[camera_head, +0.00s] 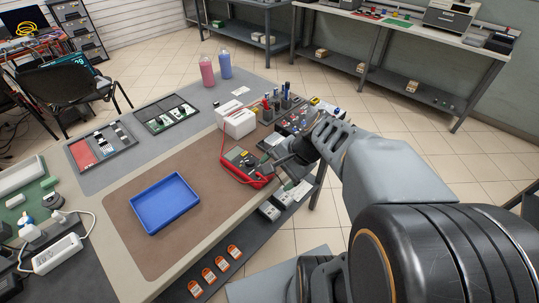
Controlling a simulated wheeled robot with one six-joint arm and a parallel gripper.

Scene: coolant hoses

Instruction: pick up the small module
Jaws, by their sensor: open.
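I cannot tell for certain which item is the small module. Small parts lie in two dark trays at the back left of the table: one tray (134,144) holds a red block and white and dark pieces, the other (146,126) holds green and white pieces. My arm reaches in from the right. My gripper (284,162) is small and partly hidden by my own wrist at the table's right edge, next to a red-edged multimeter (241,161). It is open, and I see nothing held in it.
An empty blue tray (165,203) lies on the brown mat (118,209). A white box (236,121), tool holders and small parts crowd the right edge. Pink (207,70) and blue (225,66) bottles stand at the back. A white power strip (57,253) lies front left.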

